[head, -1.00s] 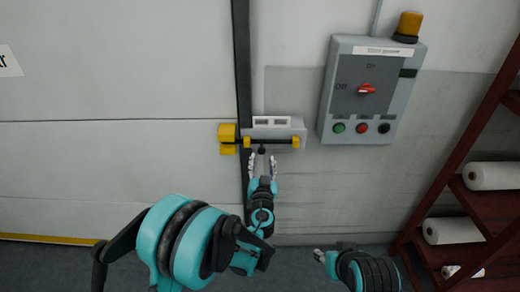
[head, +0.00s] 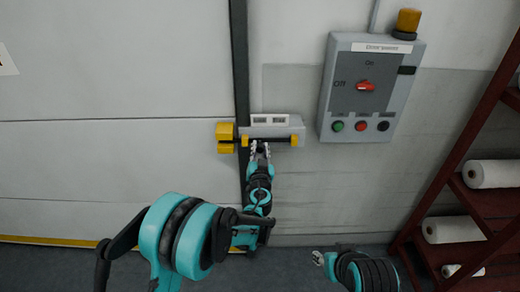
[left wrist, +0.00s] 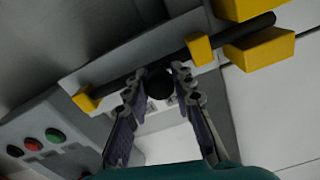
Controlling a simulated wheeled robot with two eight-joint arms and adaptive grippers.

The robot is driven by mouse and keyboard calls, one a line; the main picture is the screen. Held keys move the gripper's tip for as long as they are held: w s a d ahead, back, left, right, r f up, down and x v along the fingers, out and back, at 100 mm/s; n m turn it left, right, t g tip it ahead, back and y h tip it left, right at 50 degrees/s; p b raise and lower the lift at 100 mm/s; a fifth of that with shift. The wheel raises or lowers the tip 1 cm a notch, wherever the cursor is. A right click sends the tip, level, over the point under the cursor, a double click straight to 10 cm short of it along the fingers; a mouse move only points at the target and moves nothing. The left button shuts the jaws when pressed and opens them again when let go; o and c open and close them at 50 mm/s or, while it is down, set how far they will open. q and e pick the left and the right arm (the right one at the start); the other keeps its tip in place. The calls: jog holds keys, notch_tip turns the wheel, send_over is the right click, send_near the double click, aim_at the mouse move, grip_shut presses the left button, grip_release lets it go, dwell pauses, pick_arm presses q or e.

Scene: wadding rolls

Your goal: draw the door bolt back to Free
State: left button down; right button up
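The door bolt is a dark rod (left wrist: 130,80) in yellow guides on a grey housing (head: 284,129). It reaches into the yellow keep (head: 225,131) on the door side, across the dark door edge. A round black knob (left wrist: 159,84) stands out from the rod. My left gripper (head: 261,150) is at the knob from below. In the left wrist view its fingers (left wrist: 160,86) lie close on both sides of the knob and look closed on it. The housing's small label plates are too small to read. My right gripper (head: 318,257) is low, away from the bolt, its fingers unclear.
A grey control box (head: 369,90) with a red switch, several buttons and an orange lamp (head: 408,20) hangs right of the bolt. A dark red rack (head: 455,200) with white rolls stands at far right. The wall below the box is clear.

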aim_at(278, 141)
pick_arm(q)
jog(key=d, duration=0.6)
jog(key=shift+d, duration=0.4)
jog(key=c, duration=1.3)
grip_release()
jog(key=shift+d, duration=0.2)
jog(key=shift+o, duration=0.2)
jog(key=shift+a, duration=0.1)
jog(key=s, duration=1.2)
